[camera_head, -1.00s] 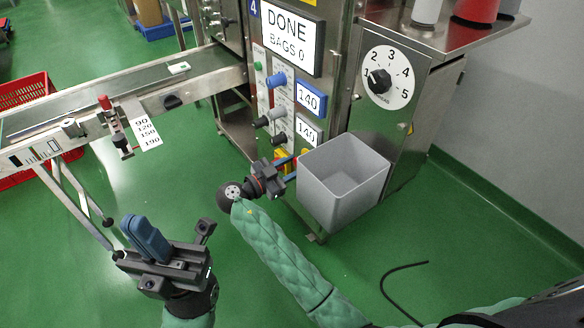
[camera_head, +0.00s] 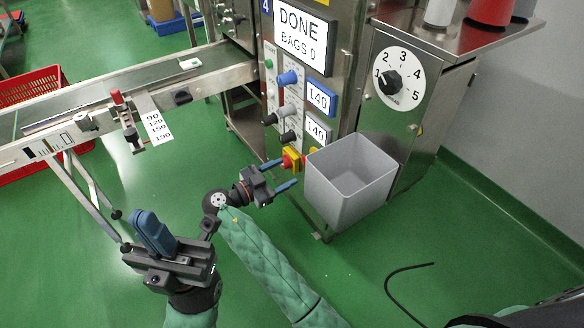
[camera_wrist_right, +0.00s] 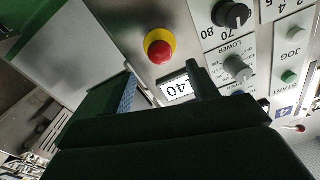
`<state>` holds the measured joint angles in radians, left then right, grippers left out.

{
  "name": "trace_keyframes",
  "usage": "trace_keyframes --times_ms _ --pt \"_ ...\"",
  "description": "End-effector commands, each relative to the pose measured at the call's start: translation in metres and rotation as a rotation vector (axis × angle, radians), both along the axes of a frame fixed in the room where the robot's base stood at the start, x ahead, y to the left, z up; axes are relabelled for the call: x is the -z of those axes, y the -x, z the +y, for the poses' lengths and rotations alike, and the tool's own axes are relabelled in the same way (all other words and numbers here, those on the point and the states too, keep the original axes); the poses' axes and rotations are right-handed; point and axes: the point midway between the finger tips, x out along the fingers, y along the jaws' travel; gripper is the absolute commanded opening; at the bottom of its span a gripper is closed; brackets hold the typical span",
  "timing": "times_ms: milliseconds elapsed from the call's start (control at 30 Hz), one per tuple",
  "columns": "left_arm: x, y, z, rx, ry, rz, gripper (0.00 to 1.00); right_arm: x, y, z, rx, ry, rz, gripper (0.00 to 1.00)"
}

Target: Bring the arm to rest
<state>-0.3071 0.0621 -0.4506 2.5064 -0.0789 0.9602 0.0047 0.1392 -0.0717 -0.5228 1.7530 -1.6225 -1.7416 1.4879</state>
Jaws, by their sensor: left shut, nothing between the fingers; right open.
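My right gripper (camera_head: 284,174) is in front of the machine's control panel, low down. Its two blue fingers are apart with nothing between them. The red stop button on its yellow base (camera_head: 291,158) shows close by its fingertips; in the right wrist view the button (camera_wrist_right: 159,48) is plain to see, with clear space between it and the fingers. I cannot tell whether a finger touches the panel. My left gripper (camera_head: 151,230) is at the lower left over the green floor. Its blue fingers are together and hold nothing.
A grey bin (camera_head: 345,205) stands right of my right gripper, close to its fingers. The conveyor (camera_head: 205,74) with its scale runs across the left. A red crate (camera_head: 30,88) stands behind it. A dial (camera_head: 398,79) is on the cabinet side.

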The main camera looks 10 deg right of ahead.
Motion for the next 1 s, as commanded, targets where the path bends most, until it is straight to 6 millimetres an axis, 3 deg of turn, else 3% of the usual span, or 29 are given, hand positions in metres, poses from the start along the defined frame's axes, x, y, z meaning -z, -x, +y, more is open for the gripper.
trace_keyframes --times_ms 200,767,1000 --pt "0.001 0.0 0.001 -0.006 -0.004 0.006 0.0 0.0 0.005 0.015 0.0 0.0 0.0 0.59" --pt "-0.001 -0.001 -0.001 -0.003 0.003 0.001 0.0 0.0 0.005 0.016 -0.007 0.0 0.003 0.59" --pt "0.0 -0.001 0.0 -0.003 0.001 0.003 0.0 0.003 -0.013 0.022 -0.228 -0.005 0.105 0.59"
